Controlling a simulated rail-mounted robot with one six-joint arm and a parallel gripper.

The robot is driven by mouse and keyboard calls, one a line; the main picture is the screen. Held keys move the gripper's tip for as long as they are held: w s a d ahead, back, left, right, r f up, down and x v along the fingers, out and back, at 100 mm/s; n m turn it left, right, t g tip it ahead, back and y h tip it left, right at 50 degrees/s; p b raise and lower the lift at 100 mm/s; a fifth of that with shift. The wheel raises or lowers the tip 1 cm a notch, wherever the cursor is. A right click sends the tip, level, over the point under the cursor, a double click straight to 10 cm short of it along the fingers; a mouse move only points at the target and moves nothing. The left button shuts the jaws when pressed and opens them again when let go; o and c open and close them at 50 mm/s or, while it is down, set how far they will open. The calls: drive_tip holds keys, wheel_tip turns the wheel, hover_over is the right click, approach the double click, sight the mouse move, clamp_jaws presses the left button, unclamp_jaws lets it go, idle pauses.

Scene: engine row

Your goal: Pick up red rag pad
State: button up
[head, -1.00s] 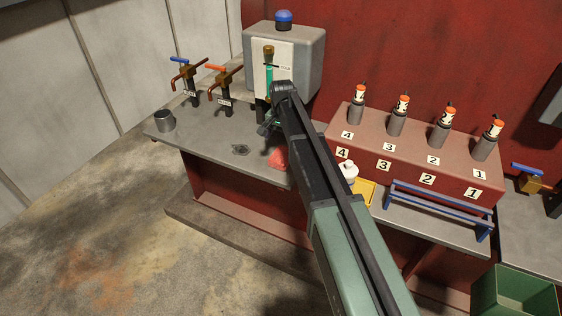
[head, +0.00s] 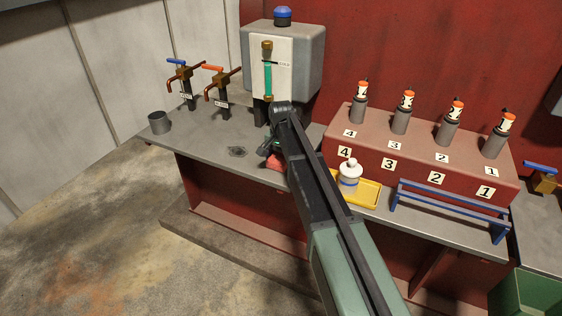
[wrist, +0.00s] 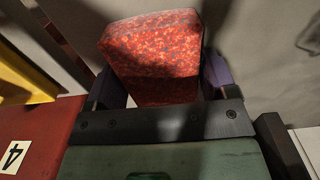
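The red rag pad (wrist: 155,45) is a speckled red block on the grey bench. It fills the upper middle of the wrist view. In the head view the pad (head: 274,162) is partly hidden by my arm. My gripper (wrist: 165,80) is low over the pad, with one finger on each side of it. The fingers are spread wide. They look very close to the pad's sides, but I see no clear grip on it. In the head view my gripper (head: 270,146) is mostly hidden behind the arm.
A yellow tray (head: 369,193) with a white bottle (head: 349,173) stands right of the pad. A red numbered block (head: 415,165) is beyond it, with a blue rail (head: 450,205) in front. A grey cup (head: 159,122) and two taps stand left. The grey tank (head: 307,60) rises behind.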

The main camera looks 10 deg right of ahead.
sight(281, 156)
drive_tip(key=c, duration=0.5)
wheel_tip(281, 156, up, 20)
drive_tip(key=p, duration=2)
